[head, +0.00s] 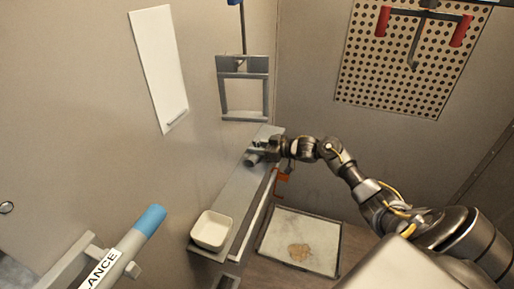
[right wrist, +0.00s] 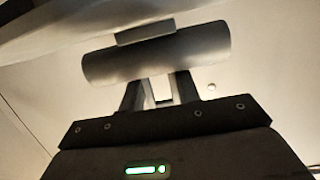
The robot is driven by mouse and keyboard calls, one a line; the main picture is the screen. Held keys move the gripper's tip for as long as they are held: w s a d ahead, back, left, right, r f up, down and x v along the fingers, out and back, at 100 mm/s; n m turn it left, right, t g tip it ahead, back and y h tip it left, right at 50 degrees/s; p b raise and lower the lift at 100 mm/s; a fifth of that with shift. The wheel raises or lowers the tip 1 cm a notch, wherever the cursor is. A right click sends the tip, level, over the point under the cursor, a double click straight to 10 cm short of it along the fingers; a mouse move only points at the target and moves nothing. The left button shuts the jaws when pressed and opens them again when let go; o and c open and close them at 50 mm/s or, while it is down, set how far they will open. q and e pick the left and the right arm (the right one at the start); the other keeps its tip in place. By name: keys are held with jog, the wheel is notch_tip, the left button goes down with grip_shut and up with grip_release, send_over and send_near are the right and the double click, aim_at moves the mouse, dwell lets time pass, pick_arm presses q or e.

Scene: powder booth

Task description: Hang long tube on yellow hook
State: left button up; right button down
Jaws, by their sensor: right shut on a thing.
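My right gripper (head: 268,146) reaches in from the right to the far end of a grey shelf. It is shut on a grey tube (head: 252,159). In the right wrist view, the tube (right wrist: 195,55) lies crosswise at the fingertips (right wrist: 160,86), with a small block against its upper side. Whether this is the long tube, I cannot tell. In the head view, the tube is small and partly hidden by the gripper. I cannot make out a yellow hook. My left gripper is not in view.
The grey shelf (head: 238,195) carries a white bowl (head: 211,231). An orange-red hook (head: 280,183) is beside the shelf. A grey frame (head: 243,66) is on the wall above. A perforated board (head: 375,80) is at the back right. A blue-tipped lance (head: 135,240) is at lower left.

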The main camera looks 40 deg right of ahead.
aim_at(257, 141)
jog(key=shift+r+p, duration=1.55)
jog(key=shift+r, duration=0.45)
jog(key=shift+f, duration=0.15)
jog(key=shift+n+g+y, duration=0.5)
jog(key=shift+n+y, duration=0.2)
jog(key=a+r, duration=0.1)
jog(key=a, duration=0.1)
jog(key=s+a+r, duration=0.2)
jog(key=a, duration=0.1)
jog(key=shift+s+a+r, duration=0.25)
jog(key=shift+a, duration=0.1)
jog(key=shift+n+g+y, duration=0.6)
jog(key=shift+n+y, duration=0.1)
jog(key=shift+y, duration=0.1)
jog(key=s+a, duration=0.1)
jog(key=a, duration=0.1)
jog(key=s+a+r, duration=0.1)
jog(key=s+a, duration=0.1)
jog(key=s+a+r, duration=0.1)
jog(key=s+a, duration=0.1)
jog(key=shift+a+b, duration=0.35)
jog(key=shift+b, duration=0.05)
jog(key=s+a+f+n+g+y+b, duration=0.1)
jog(key=s+a+n+g, duration=0.1)
jog(key=s+a, duration=0.6)
jog(key=s, duration=0.4)
jog(key=shift+s+a+y, duration=0.2)
jog(key=shift+y, duration=0.1)
